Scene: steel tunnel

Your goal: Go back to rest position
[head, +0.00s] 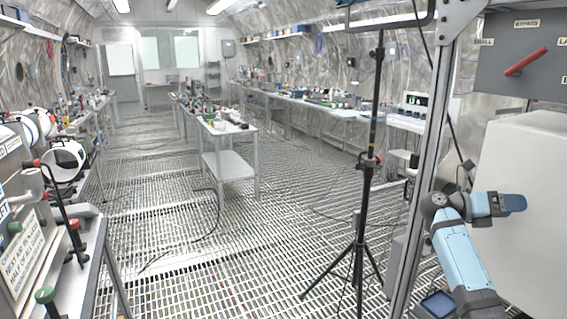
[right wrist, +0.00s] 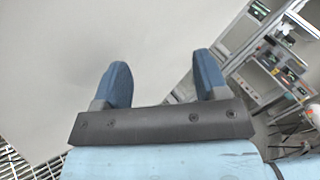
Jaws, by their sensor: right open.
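My right gripper (head: 513,203) is at the right of the head view, on a light blue arm, in front of a large pale cabinet (head: 535,160). In the right wrist view the two blue fingers of my right gripper (right wrist: 162,84) stand apart with nothing between them. Behind them is a plain pale surface. My left gripper is not in view.
A grey panel with a red lever (head: 525,62) is above the cabinet. A metal post (head: 425,150) and a black tripod (head: 362,200) stand left of my right arm. A small table (head: 228,160) stands mid-room. The grated floor (head: 260,250) has open room.

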